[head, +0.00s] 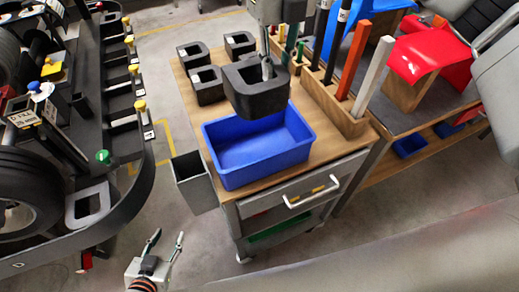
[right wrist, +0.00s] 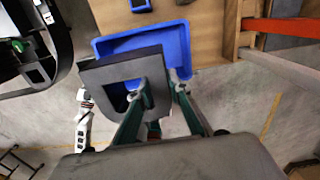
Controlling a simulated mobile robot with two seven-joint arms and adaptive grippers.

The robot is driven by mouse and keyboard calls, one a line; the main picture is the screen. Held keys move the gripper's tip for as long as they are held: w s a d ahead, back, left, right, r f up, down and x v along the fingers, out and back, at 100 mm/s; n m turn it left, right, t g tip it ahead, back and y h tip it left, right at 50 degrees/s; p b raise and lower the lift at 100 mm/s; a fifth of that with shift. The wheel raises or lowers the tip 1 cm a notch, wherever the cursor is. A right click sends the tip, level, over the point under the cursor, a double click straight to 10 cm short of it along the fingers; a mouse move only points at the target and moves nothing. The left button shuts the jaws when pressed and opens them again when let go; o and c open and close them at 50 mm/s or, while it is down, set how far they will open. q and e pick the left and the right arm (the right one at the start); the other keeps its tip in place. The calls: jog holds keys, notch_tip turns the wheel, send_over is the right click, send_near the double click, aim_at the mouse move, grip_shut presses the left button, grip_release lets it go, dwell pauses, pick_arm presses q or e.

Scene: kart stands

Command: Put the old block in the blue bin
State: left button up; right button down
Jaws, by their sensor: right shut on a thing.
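My right gripper (head: 267,70) is shut on a dark block (head: 258,102) with a square opening, one wall of it between the fingers. The block hangs over the back part of the blue bin (head: 222,172), above its rim. In the right wrist view the block (right wrist: 95,76) covers much of the bin (right wrist: 104,45). The visible floor of the bin is empty. My left gripper (head: 166,240) is open and empty, low in front of the trolley. The pictures do not tell whether the held block is the old one.
Several similar dark blocks (head: 207,85) stand on the wooden trolley top behind the bin. A wooden rack (head: 335,112) with coloured bars stands right of it. A grey bin (head: 192,182) hangs at the trolley's left side. A grey block (head: 88,206) sits on the black kart.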

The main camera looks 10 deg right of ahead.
notch_tip(320, 180, down, 20)
jog(key=shift+r+p, duration=0.15)
jog(key=shift+p, duration=0.3)
jog(key=c, duration=1.9)
grip_release()
notch_tip(320, 180, up, 12)
jog(key=shift+f, duration=0.1)
jog(key=shift+s, duration=0.1)
